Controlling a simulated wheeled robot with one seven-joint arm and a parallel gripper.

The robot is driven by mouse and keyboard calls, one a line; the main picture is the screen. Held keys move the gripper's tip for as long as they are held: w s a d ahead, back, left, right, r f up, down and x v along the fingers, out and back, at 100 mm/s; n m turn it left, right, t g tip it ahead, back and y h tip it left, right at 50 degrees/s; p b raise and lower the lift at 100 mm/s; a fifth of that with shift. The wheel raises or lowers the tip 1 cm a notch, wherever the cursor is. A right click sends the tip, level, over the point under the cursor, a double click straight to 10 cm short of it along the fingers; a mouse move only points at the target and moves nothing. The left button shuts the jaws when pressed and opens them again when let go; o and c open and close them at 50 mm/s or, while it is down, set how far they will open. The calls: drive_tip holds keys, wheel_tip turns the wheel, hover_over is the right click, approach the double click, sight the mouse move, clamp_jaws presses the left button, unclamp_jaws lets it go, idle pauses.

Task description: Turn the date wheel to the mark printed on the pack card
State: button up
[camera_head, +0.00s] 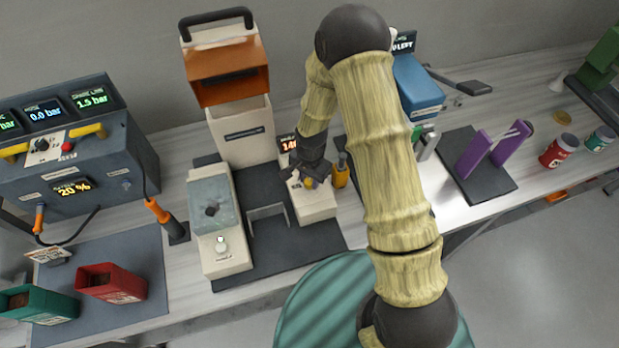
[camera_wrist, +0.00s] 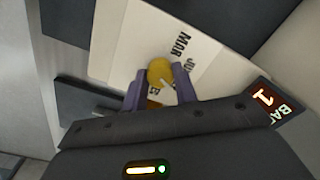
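The date wheel's yellow knob (camera_wrist: 160,72) stands on a cream block with black month letters around it. "MAR" is legible and "JU" partly; another label near the fingers is mostly covered. A light pointer line shows on the knob's lower right. My gripper (camera_wrist: 160,80) has one purple finger close on each side of the knob; I cannot tell whether they press on it. In the head view my gripper (camera_head: 308,172) is over the cream block (camera_head: 314,206), with the yellow knob (camera_head: 309,183) just below it. A small printed card (camera_head: 49,254) lies at the left, too small to read.
A cream machine with an orange hopper (camera_head: 228,72) stands behind the block. A pale clamp unit (camera_head: 217,222) is left of it, and an orange-handled tool (camera_head: 340,172) stands close right. A red display (camera_wrist: 264,98) sits near my gripper.

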drive_tip(key=shift+n, duration=0.4)
drive_tip(key=n+b, duration=0.2)
drive_tip(key=n, duration=0.7)
drive_tip(key=shift+b, duration=0.4)
drive_tip(key=n, duration=1)
drive_tip(key=shift+w, duration=0.1)
drive_tip(key=o, duration=1)
drive_tip(key=shift+c, duration=0.2)
drive_tip(key=shift+r, duration=0.1)
